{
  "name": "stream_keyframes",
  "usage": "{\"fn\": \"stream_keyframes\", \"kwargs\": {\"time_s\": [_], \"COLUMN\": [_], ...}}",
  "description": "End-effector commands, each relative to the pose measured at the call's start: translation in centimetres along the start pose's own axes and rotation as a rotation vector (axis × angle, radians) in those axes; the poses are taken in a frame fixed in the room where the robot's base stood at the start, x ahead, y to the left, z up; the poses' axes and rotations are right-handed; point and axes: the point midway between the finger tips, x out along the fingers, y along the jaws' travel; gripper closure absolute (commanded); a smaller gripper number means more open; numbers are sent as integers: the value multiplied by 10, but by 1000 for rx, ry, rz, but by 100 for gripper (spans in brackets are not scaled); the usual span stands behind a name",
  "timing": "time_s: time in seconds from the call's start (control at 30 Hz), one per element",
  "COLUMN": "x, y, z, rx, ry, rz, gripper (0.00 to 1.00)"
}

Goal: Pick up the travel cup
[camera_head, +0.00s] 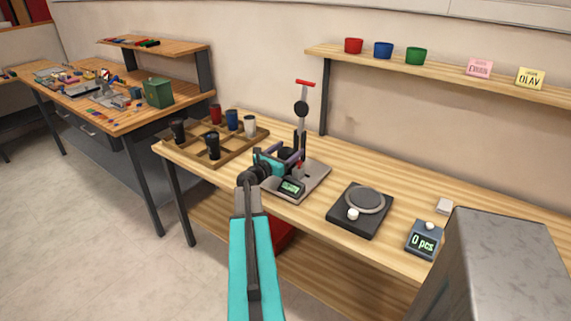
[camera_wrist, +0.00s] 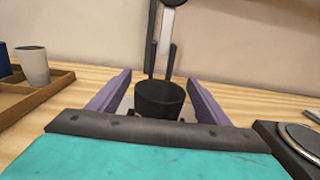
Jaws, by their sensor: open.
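My gripper (camera_head: 290,155) reaches over the bench at the laser marker (camera_head: 303,115), a stand with a dark column and red top handle. In the wrist view its two purple fingers (camera_wrist: 158,77) are spread apart. A dark, open-topped cylinder (camera_wrist: 160,100) sits between them, apart from both; I cannot tell whether it is a cup or part of the marker. In the wooden tray (camera_head: 173,150) at left stand a black cup (camera_head: 178,131), another black cup (camera_head: 212,146), a red cup (camera_head: 216,114), a blue cup (camera_head: 232,120) and a white cup (camera_head: 250,126). The white one also shows in the wrist view (camera_wrist: 33,68).
Right of the marker are a black plate device with a round top (camera_head: 360,210) and a counter reading 0 pcs (camera_head: 424,240). A shelf (camera_head: 440,80) above holds red, blue and green bowls and two name cards. A second cluttered bench (camera_head: 120,128) stands far left.

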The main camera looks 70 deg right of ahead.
Motion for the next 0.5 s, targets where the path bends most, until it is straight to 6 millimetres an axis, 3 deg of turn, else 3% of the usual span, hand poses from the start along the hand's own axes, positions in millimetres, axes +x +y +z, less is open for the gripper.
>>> {"fn": "stream_keyframes", "kwargs": {"time_s": [0.2,0.5], "x": [18,19], "y": [0,0], "z": [0,0], "rx": [1,1], "ry": [1,1], "rz": [0,0], "gripper": [29,29]}}
